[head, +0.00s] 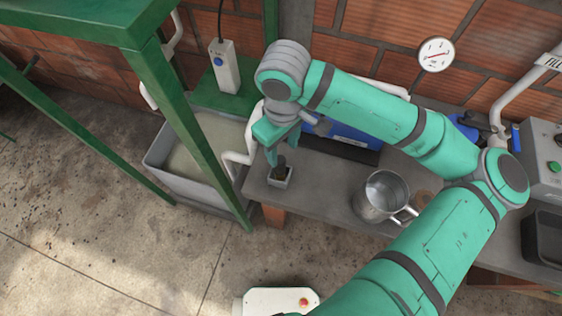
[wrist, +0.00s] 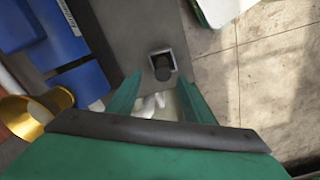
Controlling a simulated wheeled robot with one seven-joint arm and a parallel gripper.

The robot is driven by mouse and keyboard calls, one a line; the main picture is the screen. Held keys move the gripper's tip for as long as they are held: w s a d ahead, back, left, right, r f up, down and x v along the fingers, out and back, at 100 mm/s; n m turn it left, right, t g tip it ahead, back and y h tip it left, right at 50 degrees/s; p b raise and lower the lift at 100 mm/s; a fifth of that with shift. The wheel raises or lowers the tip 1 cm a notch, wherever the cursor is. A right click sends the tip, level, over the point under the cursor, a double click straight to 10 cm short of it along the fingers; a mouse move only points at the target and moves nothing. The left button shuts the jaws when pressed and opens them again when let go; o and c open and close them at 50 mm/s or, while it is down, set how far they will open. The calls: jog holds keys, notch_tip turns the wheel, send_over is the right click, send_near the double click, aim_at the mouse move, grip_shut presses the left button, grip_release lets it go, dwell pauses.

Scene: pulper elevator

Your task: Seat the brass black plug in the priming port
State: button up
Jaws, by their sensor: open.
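A dark, stubby plug (wrist: 162,68) stands in a small square grey holder (wrist: 155,52) on the bench in the wrist view. In the head view the holder (head: 279,183) sits at the bench's left front corner, with the dark plug (head: 281,161) upright in it. My gripper (head: 277,151) is just above the holder, pointing down. In the wrist view its jaws (wrist: 160,84) are apart, on either side of the plug's line, with nothing held. A brass-coloured round fitting (wrist: 18,112) beside blue parts shows at left; I cannot tell whether it is the priming port.
A metal jug (head: 377,196) stands on the grey bench (head: 325,190), right of the holder. A blue machine (head: 345,139) lies behind, partly hidden by my arm. A green frame post (head: 197,130) and a water trough (head: 165,184) are at left. A dark tray (head: 543,240) is far right.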

aim_at(280, 159)
jog(key=shift+s+f, duration=0.15)
jog(key=shift+f, duration=0.45)
jog(key=shift+s+f, duration=0.15)
jog(key=shift+f, duration=0.4)
jog(key=shift+w+a+f, duration=0.15)
jog(key=shift+a+f, duration=0.05)
jog(key=shift+f, duration=1.1)
jog(key=shift+w+a+f, duration=0.1)
jog(key=shift+a+f, duration=0.05)
jog(key=shift+f, duration=1.15)
grip_shut()
